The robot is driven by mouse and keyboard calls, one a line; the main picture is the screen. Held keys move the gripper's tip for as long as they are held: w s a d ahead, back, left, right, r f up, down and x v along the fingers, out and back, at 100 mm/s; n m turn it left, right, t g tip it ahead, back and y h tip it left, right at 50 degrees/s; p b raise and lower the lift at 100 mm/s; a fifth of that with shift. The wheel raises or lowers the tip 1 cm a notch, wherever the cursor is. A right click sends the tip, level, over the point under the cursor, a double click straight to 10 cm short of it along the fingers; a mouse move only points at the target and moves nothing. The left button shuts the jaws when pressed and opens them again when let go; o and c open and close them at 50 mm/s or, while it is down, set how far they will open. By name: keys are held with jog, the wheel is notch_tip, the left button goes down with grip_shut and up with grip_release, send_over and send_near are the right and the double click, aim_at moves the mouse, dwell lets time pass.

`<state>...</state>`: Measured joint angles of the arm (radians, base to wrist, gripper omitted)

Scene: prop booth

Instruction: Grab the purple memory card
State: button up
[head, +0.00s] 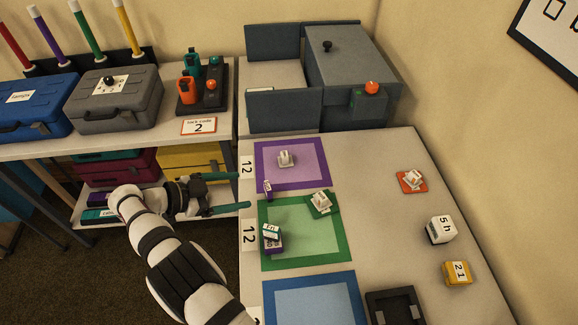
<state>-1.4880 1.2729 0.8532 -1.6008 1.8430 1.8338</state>
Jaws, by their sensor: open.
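A purple mat (317,180) lies at the table's far left, with a paler purple middle. A small white piece (285,158) stands on it; I cannot tell whether a purple card lies under it. A small purple item with a white mark (267,188) stands near the mat's front left corner; it is too small to tell if it is the memory card. My gripper (245,191) is open at the table's left edge, fingers pointing right. It is left of the small purple item, apart from it, with nothing seen between the fingers.
A green mat (340,256) holds a green card (322,208) with a white piece and a dark box (272,243). A blue mat (310,300) and black tray (394,310) lie in front. An orange card (413,187), white block (440,230) and yellow block (456,273) stand right.

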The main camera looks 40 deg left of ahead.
send_near(277, 193)
jog(key=w, duration=0.1)
jog(key=w+d+r, duration=0.2)
jog(key=w, duration=0.1)
jog(key=shift+r, duration=0.1)
jog(key=x, duration=0.5)
jog(key=shift+w+a+f, duration=0.1)
jog(key=shift+a+f, duration=0.15)
jog(key=shift+f, duration=0.25)
grip_shut()
